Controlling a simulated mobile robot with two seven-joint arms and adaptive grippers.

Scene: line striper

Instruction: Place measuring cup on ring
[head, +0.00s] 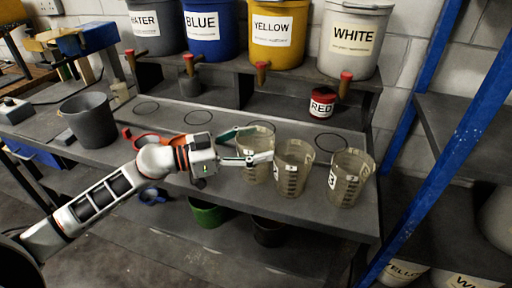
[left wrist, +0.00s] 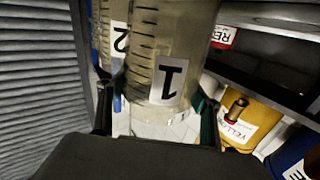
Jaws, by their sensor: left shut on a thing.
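A clear, brownish measuring cup labelled 1 (left wrist: 150,45) fills the middle of the left wrist view; it shows in the head view as the leftmost cup (head: 257,174). My left gripper (head: 258,144) is shut on it, one finger on each side. The cup is upright; I cannot tell whether it touches the bench. Cup 2 (head: 293,168) stands close to its right, and a third cup (head: 348,180) stands further right. Thin black rings lie on the bench: far left (head: 146,102), left of the cup (head: 211,118) and at right (head: 330,134). My right gripper is out of view.
A shelf behind holds grey, blue, yellow (head: 277,40) and white (head: 354,48) buckets with taps. A dark bucket (head: 90,120) is at left. A blue post (head: 425,150) stands at right.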

